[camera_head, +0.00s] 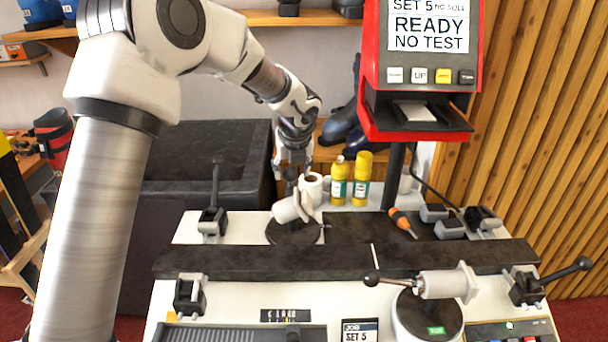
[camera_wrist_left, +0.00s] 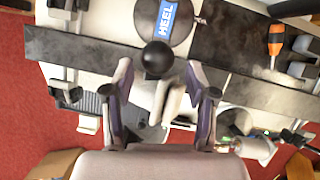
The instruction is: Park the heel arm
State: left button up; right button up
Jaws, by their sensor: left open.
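The heel arm (camera_head: 290,208) is a pale cylinder with a dark ball knob, on a round dark base at the back of the bench. In the left wrist view its base carries a blue HEEL label (camera_wrist_left: 165,20), and the black knob (camera_wrist_left: 156,57) shows between my fingertips. My left gripper (camera_head: 293,168) is above the heel arm, pointing down; it also shows in the left wrist view (camera_wrist_left: 158,75), with fingers apart on both sides of the knob. I cannot tell whether they touch it. My right gripper is out of view.
A dark bar (camera_head: 345,260) crosses the white bench. A similar pivot arm (camera_head: 445,285) stands front right. Black clamps, yellow bottles (camera_head: 361,178), a white mug (camera_head: 312,185) and an orange screwdriver (camera_head: 403,222) are nearby. A red display unit (camera_head: 420,75) reads READY NO TEST.

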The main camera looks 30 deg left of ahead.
pick_arm(q)
jog(key=x, duration=0.5)
jog(key=shift+w+a+f+p, duration=0.1)
jog(key=shift+w+f+p, duration=0.1)
jog(key=shift+p, duration=0.2)
jog(key=shift+s+r, duration=0.2)
jog(key=shift+s, duration=0.1)
jog(key=shift+c, duration=1.4)
grip_shut()
